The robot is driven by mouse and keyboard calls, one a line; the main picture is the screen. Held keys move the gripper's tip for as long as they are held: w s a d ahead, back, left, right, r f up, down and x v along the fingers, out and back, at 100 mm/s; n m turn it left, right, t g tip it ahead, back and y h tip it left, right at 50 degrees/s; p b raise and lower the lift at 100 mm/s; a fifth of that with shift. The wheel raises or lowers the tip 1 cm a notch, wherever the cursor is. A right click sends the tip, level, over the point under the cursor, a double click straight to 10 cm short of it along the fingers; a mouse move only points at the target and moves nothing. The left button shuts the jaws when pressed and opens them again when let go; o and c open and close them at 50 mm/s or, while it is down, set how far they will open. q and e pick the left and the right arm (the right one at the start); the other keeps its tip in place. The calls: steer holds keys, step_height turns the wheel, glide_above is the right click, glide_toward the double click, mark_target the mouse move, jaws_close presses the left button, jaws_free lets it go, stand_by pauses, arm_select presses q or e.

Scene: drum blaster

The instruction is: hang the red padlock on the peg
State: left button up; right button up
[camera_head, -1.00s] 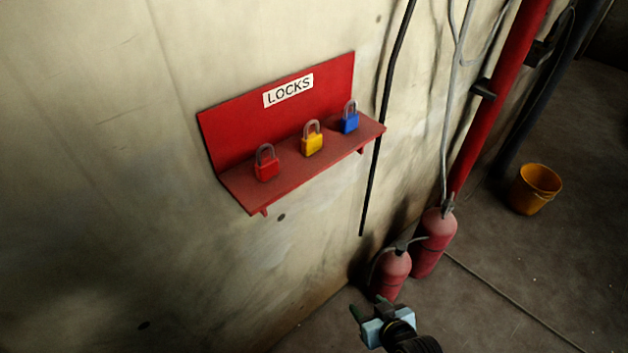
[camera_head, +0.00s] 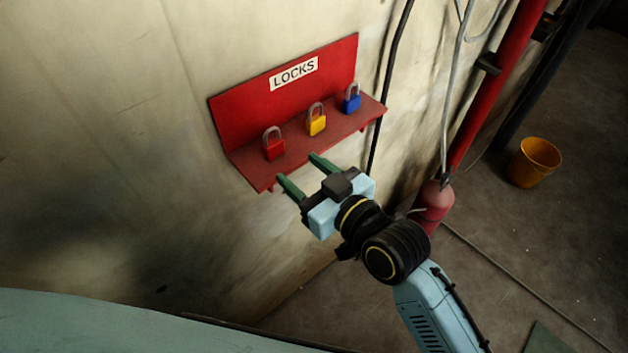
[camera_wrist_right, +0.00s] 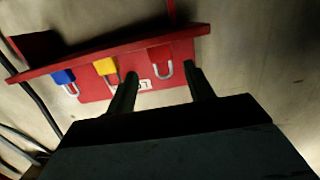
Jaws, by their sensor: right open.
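The red padlock (camera_head: 274,146) stands upright on the red wall shelf (camera_head: 240,160), at its left end, shackle up. It also shows in the right wrist view (camera_wrist_right: 161,56), which sees the shelf upside down. My right gripper (camera_head: 301,170) is open and empty, in front of the shelf's edge and just short of the padlock. Its two dark green fingers point toward the shelf, and in the right wrist view the padlock shows between the fingers (camera_wrist_right: 163,80). No peg can be made out in these frames. My left gripper is not in view.
A yellow padlock (camera_head: 317,121) and a blue padlock (camera_head: 352,100) stand to the right on the same shelf. A black cable (camera_head: 390,85) hangs beside the shelf's right end. A red extinguisher (camera_head: 433,203) stands below, partly behind my arm; an orange bucket (camera_head: 535,162) is farther right.

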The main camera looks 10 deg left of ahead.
steer(key=shift+b+x, duration=1)
steer(key=shift+x, duration=2.75)
steer(key=shift+d, duration=0.1)
steer(key=shift+c, duration=0.2)
steer(key=shift+r, duration=0.1)
steer(key=c, duration=0.7)
steer(key=shift+r+p, duration=0.7)
steer(key=shift+p, duration=0.15)
steer(key=shift+f+p+v, duration=0.4)
steer(key=shift+p+v, duration=1.15)
steer(key=shift+v, duration=1.55)
steer(key=p, duration=0.1)
glide_toward(276, 145)
steer(key=shift+s+d+f, duration=0.3)
steer(key=shift+s+d, duration=0.15)
steer(key=shift+d, duration=0.1)
steer(key=shift+s+d+f, duration=0.35)
steer(key=shift+s+d, duration=0.15)
steer(key=shift+d, duration=0.1)
